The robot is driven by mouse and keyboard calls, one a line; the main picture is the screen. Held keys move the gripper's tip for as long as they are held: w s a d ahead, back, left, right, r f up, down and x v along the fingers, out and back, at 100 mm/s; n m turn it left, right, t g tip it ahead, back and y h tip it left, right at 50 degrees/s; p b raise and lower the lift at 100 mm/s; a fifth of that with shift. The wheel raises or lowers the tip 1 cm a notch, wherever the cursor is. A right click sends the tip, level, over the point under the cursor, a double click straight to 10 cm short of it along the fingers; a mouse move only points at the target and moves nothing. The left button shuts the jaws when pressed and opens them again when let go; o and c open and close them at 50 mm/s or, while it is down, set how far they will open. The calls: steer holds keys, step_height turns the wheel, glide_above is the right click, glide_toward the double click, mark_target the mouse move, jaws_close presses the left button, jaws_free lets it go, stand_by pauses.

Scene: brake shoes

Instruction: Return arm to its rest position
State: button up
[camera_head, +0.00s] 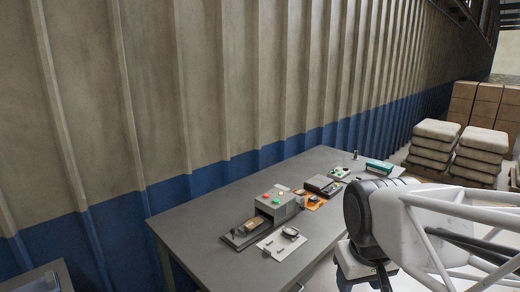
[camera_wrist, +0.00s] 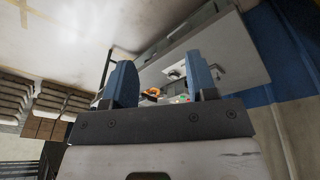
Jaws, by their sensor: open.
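My gripper (camera_wrist: 162,85) shows in the wrist view with its two blue fingers wide apart and nothing between them. Beyond the fingers, the wrist view shows part of the work table (camera_wrist: 232,50), tilted in the picture. In the head view my white and black arm stands at the right, over the right front side of the grey table (camera_head: 195,235); the gripper's fingers cannot be made out there. A grey box with red and green buttons (camera_head: 277,203) stands on the table. A white plate with a small dark part (camera_head: 281,243) lies in front of it.
A dark tray with a brown piece (camera_head: 248,229) lies left of the box. A dark device (camera_head: 322,185), an orange item (camera_head: 312,203) and a teal box (camera_head: 379,167) are farther right. The corrugated wall (camera_head: 200,90) runs behind the table. Stacked sacks (camera_head: 480,152) stand at the far right.

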steer(key=s, duration=0.1)
steer(key=s+f+m, duration=0.1)
steer(key=s, duration=0.1)
steer(key=s+m, duration=0.1)
steer(key=shift+s+d+f, duration=0.2)
steer(key=shift+s+d, duration=0.1)
